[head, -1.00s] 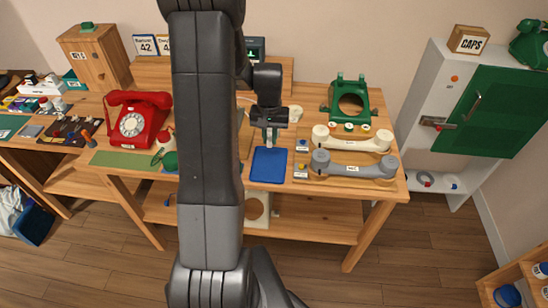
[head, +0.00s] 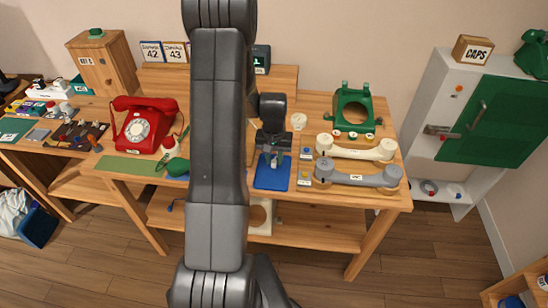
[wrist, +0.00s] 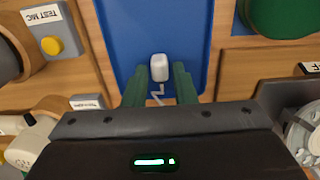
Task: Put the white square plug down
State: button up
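The white square plug (wrist: 159,67) is over the blue tray (wrist: 128,28) in the wrist view, with a short pale cord trailing back between my fingers. My gripper (wrist: 161,76) has its two green fingers on either side of the plug. A narrow gap shows between each finger and the plug, so the gripper looks open. The plug seems to rest on the tray, though its underside is hidden. In the head view my gripper (head: 274,161) is low over the far part of the blue tray (head: 271,180).
A grey handset (head: 356,178) and a cream handset (head: 356,152) lie right of the tray. A green phone shell (head: 352,104) stands behind them. A red dial phone (head: 146,124) and green mat (head: 127,166) are at left. My arm hides the bench's middle.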

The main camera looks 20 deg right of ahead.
aim_at(274, 160)
jog(key=shift+o, duration=0.9)
jog(key=shift+r, duration=0.1)
jog(key=shift+r, duration=0.15)
notch_tip(274, 160, up, 12)
jog(key=shift+f, duration=0.2)
notch_tip(274, 160, down, 12)
jog(key=shift+r, duration=0.1)
jog(key=shift+w+r, duration=0.1)
jog(key=shift+r, duration=1.05)
